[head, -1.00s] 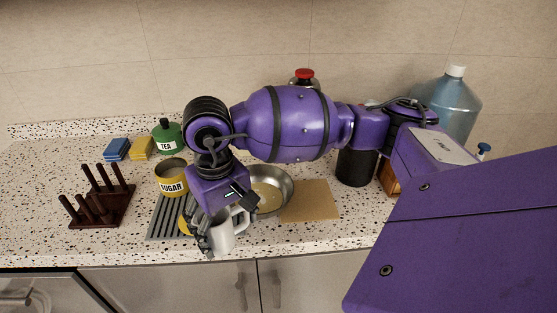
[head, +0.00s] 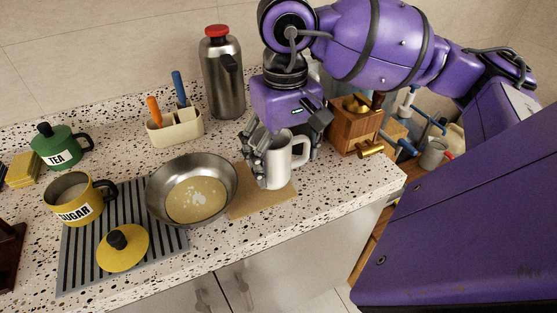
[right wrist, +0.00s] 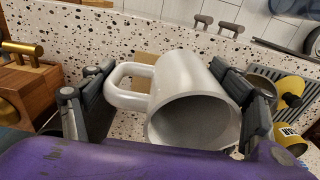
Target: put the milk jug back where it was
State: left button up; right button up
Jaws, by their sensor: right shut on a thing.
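The milk jug (head: 274,170) is a light grey-white jug with a loop handle on its right side in the head view. My right gripper (head: 284,150) is shut on it from above, with fingers on both sides of its body. The jug appears about upright above the tan board (head: 253,205); I cannot tell whether its base touches it. In the right wrist view the jug (right wrist: 188,85) shows its open mouth and handle between the fingers of the gripper (right wrist: 165,98). My left gripper is in neither view.
A steel pan (head: 158,215) with pale contents stands just left of the board. A wooden grinder (head: 352,135) stands close on the right, and a steel flask (head: 222,85) and a utensil caddy (head: 176,128) stand behind. The counter's front edge is near.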

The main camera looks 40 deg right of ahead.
jog(key=w+d+f, duration=0.1)
jog(key=w+f, duration=0.1)
jog(key=w, duration=0.1)
jog(key=w+d+f, duration=0.2)
jog(key=w+f, duration=0.1)
jog(key=w+d+f+p, duration=0.1)
jog(key=w+d+f, duration=0.1)
jog(key=w, duration=0.1)
jog(key=shift+d+f, duration=0.15)
jog(key=shift+f, duration=0.15)
jog(key=shift+w+d+f, duration=0.15)
jog(key=shift+w+f, duration=0.15)
jog(key=shift+f, duration=0.1)
jog(key=f, duration=0.3)
jog(key=shift+w+d+f, duration=0.15)
jog(key=shift+w+f, duration=0.05)
jog(key=shift+f, duration=0.05)
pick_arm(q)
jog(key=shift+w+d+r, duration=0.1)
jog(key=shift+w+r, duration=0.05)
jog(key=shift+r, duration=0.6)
pick_arm(e)
jog(key=shift+f, duration=0.3)
jog(key=o, duration=1.7)
jog(key=shift+r, duration=0.1)
jog(key=shift+c, duration=0.2)
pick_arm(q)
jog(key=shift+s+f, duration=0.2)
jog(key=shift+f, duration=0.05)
